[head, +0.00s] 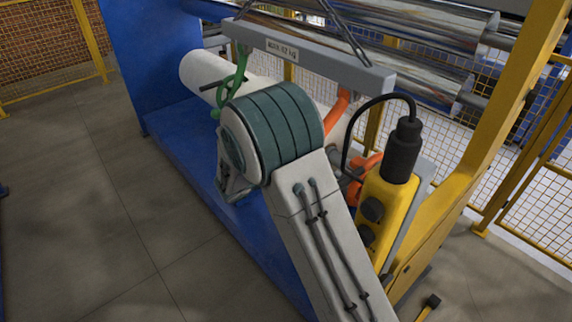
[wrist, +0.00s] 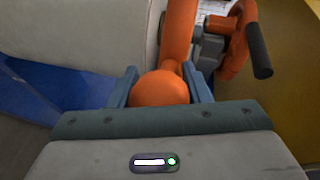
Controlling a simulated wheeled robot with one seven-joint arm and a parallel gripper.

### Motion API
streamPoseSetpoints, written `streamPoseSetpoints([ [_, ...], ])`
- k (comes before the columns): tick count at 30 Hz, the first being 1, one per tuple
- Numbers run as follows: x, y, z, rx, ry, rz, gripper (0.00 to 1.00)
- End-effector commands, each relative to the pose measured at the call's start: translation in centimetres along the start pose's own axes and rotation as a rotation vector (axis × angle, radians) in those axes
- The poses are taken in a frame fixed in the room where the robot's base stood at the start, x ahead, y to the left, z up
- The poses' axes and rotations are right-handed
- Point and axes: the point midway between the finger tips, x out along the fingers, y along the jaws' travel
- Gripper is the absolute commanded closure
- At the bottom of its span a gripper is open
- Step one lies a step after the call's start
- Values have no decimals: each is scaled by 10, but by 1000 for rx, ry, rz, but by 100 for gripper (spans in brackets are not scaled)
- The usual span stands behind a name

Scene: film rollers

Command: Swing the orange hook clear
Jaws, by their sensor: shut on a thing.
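More orange shows low beside the yellow control box. In the wrist view, the orange hook (wrist: 178,38) rises from a round orange knob (wrist: 160,91). My gripper (wrist: 161,78) has its two blue-grey fingers shut on this knob, one on either side. An orange curved part with a black grip (wrist: 257,50) lies to the right. The gripper itself is hidden behind my arm in the head view.
A green hook (head: 235,82) hangs at the beam's left end, by the white roll (head: 203,72). The yellow control box (head: 382,205) with a black cable stands close right of my arm. Blue machine frame (head: 185,140) lies left; open floor is beyond it.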

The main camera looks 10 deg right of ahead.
Motion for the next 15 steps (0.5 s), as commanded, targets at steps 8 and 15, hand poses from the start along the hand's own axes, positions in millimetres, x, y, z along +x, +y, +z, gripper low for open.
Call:
streamPoseSetpoints([
  [8, -7, 2, 6, 4, -1, 8, 97],
  [15, -8, 4, 9, 8, -6, 12, 49],
])
